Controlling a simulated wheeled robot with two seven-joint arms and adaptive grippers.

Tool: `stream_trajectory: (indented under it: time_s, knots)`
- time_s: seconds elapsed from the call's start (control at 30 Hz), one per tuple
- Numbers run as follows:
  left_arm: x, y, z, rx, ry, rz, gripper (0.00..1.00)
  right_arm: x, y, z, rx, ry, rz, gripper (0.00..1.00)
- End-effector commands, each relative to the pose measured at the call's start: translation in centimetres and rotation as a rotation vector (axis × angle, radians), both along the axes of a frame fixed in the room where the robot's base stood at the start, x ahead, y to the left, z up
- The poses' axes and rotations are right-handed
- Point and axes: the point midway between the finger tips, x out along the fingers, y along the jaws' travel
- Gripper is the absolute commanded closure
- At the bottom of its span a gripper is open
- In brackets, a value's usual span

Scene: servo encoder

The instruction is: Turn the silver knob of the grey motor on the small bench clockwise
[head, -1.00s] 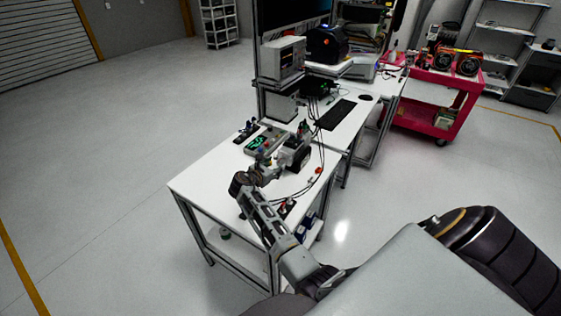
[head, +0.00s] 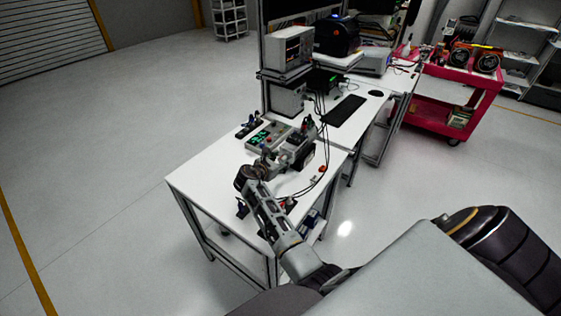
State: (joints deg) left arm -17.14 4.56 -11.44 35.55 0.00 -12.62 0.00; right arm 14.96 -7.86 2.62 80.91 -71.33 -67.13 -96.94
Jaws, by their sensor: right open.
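The small white bench (head: 205,176) stands in the middle of the head view. A grey motor (head: 292,156) with a dark end appears to lie on it, right of the control box. I cannot make out its silver knob at this size; the gripper and wrist may cover it. My right arm reaches up from the bottom over the bench's front edge and bends at the wrist. My right gripper (head: 270,164) is open, close to the motor's left side; I cannot tell whether they touch. My left gripper is not in view.
A control box with green lights (head: 261,140) sits behind the gripper. Cables and a red item (head: 323,169) lie at the bench's right. A longer desk with a keyboard (head: 345,110) adjoins behind; a red cart (head: 432,101) stands right. The bench's left part is clear.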

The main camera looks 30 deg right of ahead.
Motion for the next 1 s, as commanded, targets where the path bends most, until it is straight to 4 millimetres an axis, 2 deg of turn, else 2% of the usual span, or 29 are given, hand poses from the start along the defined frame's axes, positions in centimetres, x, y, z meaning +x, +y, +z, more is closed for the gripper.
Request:
stream_trajectory:
  time_s: [0.1, 0.47, 1.0]
  knots:
    - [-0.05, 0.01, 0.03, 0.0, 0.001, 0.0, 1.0, 0.0, 0.0, 0.03, 0.0, 0.0, 0.0, 0.49]
    - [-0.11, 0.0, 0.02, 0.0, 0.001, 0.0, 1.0, -0.01, -0.02, 0.03, 0.0, 0.0, 0.0, 0.94]
    - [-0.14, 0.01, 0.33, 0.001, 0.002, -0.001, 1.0, -0.13, -0.11, 0.04, 0.035, -0.09, 0.0, 0.94]
